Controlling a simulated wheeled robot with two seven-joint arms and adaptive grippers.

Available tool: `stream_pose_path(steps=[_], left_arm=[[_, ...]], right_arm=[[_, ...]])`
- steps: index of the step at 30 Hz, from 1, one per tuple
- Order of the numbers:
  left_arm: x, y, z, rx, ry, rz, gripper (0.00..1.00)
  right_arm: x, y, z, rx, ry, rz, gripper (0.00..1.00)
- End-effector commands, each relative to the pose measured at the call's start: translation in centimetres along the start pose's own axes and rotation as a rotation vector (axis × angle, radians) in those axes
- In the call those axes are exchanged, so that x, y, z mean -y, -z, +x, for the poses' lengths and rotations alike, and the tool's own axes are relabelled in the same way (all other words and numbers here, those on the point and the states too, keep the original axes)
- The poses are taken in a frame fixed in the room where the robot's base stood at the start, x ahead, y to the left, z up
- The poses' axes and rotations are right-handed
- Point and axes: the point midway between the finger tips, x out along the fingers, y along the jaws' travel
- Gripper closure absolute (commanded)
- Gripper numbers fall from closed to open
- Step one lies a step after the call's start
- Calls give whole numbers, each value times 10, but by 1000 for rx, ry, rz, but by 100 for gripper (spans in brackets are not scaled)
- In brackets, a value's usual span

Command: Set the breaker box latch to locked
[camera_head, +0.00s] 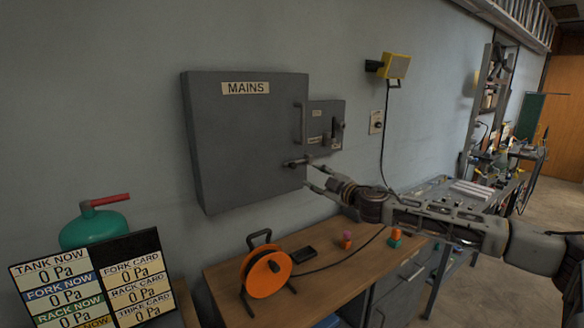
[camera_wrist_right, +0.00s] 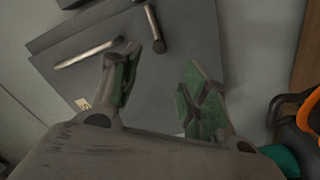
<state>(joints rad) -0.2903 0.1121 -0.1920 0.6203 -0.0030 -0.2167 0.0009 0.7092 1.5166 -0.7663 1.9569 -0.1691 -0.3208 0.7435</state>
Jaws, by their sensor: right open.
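The breaker box (camera_head: 240,135) is a grey wall cabinet labelled MAINS, with its door closed. Its latch (camera_head: 298,162) is a short lever low on the door's right edge, lying roughly horizontal. The latch also shows in the right wrist view (camera_wrist_right: 153,28), ahead of the fingers. A vertical bar handle (camera_head: 299,122) sits above the latch and also shows in the wrist view (camera_wrist_right: 88,54). My right gripper (camera_head: 313,177) is open and empty, just below and right of the latch. My left gripper is out of view.
A smaller switch box (camera_head: 325,113) adjoins the cabinet on the right. Below is a wooden bench (camera_head: 225,285) with an orange cable reel (camera_head: 266,274) and small coloured parts. A green tank (camera_head: 95,228) and pressure board (camera_head: 92,285) stand at left.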

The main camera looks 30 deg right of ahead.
Motion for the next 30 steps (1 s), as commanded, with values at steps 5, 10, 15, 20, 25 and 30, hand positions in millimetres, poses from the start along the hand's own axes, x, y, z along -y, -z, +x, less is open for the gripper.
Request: stream_pose_path(steps=[5, 10, 15, 20, 25, 30], left_arm=[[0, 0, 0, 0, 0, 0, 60], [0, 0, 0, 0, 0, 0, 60], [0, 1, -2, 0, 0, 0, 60], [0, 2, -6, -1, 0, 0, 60], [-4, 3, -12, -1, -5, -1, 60], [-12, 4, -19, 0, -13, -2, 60]], right_arm=[[0, 0, 0, -1, 0, 0, 55], [0, 0, 0, -1, 0, 0, 55], [-1, 0, 2, 0, 0, 1, 55], [-2, 1, 8, -2, -1, 3, 55], [-2, 1, 17, -2, -1, 3, 55], [-2, 2, 27, -2, 0, 2, 55]])
